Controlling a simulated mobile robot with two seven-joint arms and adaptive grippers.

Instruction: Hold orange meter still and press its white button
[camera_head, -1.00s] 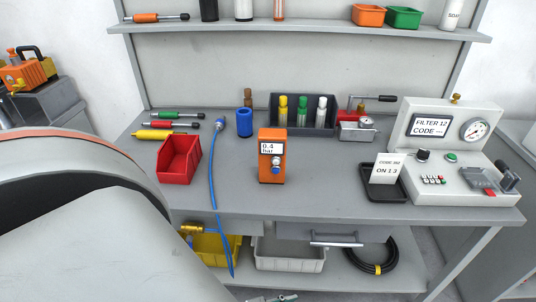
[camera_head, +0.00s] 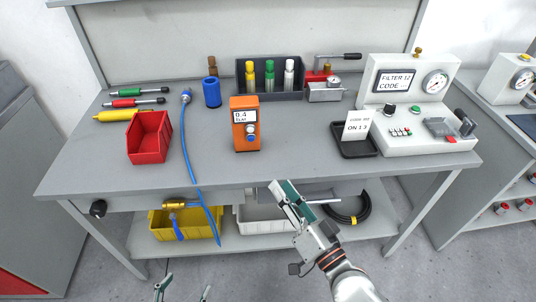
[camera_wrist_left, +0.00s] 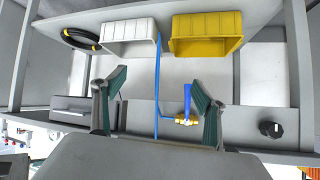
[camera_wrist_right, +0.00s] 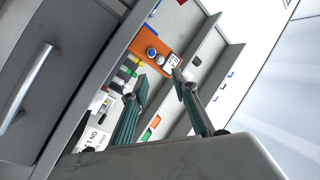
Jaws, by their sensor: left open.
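The orange meter (camera_head: 245,124) stands upright on the bench in the head view, its display reading 0.4. Its white button (camera_head: 250,129) is on the front face below the display, above a blue part. The meter also shows in the right wrist view (camera_wrist_right: 146,43), beyond the fingers. My right gripper (camera_head: 282,188) is open and empty, in front of the bench edge, below and right of the meter and apart from it. My left gripper (camera_head: 184,290) is open at the bottom of the head view, well short of the bench. Its fingers show spread in the left wrist view (camera_wrist_left: 157,88).
A red bin (camera_head: 150,140) and a blue hose (camera_head: 186,150) hanging over the bench edge lie left of the meter. A black tray (camera_head: 356,147) with a card and a test console (camera_head: 415,120) stand right. Bench in front of the meter is clear.

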